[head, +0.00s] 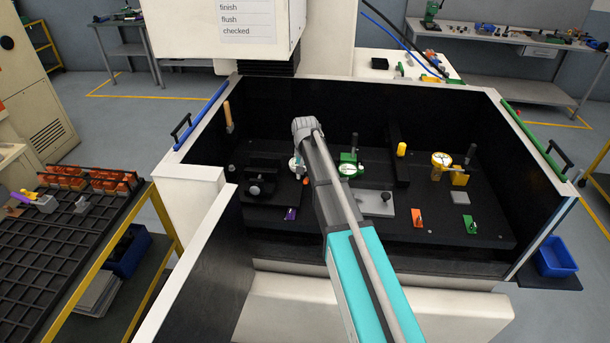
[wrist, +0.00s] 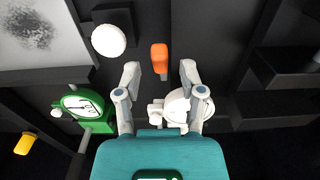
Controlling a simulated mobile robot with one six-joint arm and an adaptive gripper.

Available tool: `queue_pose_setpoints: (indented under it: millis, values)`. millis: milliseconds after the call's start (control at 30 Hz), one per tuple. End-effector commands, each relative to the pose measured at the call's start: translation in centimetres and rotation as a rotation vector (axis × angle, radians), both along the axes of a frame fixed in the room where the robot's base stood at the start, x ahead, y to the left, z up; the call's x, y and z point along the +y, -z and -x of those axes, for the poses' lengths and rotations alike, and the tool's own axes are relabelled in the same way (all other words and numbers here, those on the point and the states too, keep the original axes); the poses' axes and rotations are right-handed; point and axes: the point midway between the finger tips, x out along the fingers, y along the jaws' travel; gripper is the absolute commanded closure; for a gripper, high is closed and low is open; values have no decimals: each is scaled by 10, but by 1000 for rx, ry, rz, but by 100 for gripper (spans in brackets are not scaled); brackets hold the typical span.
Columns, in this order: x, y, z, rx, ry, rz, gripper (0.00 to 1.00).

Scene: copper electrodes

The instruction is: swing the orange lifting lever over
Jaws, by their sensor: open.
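The orange lifting lever (wrist: 160,58) shows in the wrist view as a short orange piece just ahead of my gripper (wrist: 160,72). The gap between the two fingertips lines up with it. The fingers are apart and nothing is held between them. I cannot tell whether a finger touches the lever. A white round part (wrist: 180,108) lies beneath the right finger and is partly covered by it. In the head view my arm hides most of the gripper, and a small orange spot (head: 306,181) beside it looks like the lever.
A green dial gauge (wrist: 82,104) stands left of my gripper in the wrist view, with a white round knob (wrist: 108,40) farther up. The head view shows a black-walled enclosure with a yellow cylinder (head: 401,149), a yellow dial gauge (head: 441,161) and a grey plate (head: 376,203).

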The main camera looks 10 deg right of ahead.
Motion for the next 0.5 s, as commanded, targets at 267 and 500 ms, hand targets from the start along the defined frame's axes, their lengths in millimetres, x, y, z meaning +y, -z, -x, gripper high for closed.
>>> queue_pose_setpoints:
  millis: [267,500]
  values:
    - [1,23,0,0,-1,0,49]
    - [1,23,0,0,-1,0,49]
